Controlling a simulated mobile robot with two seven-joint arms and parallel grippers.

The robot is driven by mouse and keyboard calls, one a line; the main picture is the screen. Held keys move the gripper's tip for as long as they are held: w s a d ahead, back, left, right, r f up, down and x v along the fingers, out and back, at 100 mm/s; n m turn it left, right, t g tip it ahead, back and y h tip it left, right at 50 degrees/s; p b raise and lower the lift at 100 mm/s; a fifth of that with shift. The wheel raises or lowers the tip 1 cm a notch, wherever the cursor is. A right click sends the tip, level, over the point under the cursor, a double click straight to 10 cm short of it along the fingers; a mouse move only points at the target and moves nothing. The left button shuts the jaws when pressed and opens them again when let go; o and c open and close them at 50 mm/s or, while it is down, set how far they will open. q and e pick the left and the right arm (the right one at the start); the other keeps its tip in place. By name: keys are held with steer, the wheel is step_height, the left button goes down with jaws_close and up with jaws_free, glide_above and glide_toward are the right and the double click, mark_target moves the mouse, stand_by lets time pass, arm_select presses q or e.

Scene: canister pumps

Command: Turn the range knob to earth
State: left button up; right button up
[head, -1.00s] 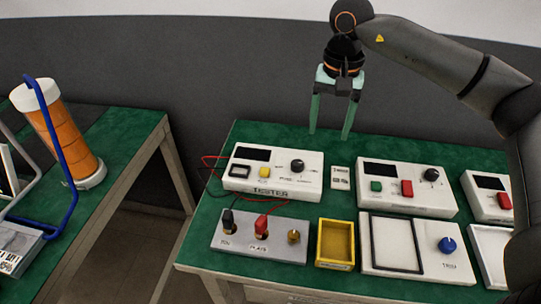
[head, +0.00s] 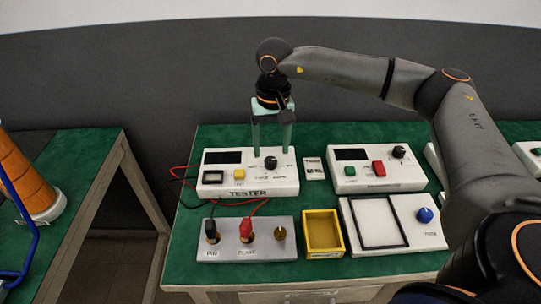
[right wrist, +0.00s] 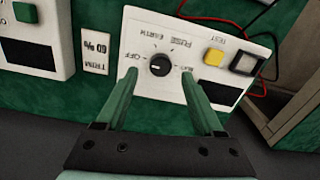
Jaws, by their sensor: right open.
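The white tester box (head: 222,188) stands at the back left of the green bench, with the black range knob (head: 271,163) on its top right. In the right wrist view the knob (right wrist: 160,65) shows with a small white mark. Printed words around it, upside down, include OFF, EARTH and FUSE; the mark's exact setting is hard to tell. My right gripper (head: 272,151) is open above the knob, pointing down. Its fingertips (right wrist: 159,76) lie on either side of the knob, apart from it in the picture. My left gripper is not in view.
The tester has a yellow button (head: 239,175) and red and black leads running to a grey plate (head: 220,250). A yellow tray (head: 323,255), a white panel with a blue knob (head: 425,215) and another white box (head: 345,180) stand nearby. A small card (head: 313,168) lies right of the tester.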

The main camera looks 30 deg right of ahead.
mark_target(271, 159)
steer(key=shift+f, duration=1.65)
jaws_close()
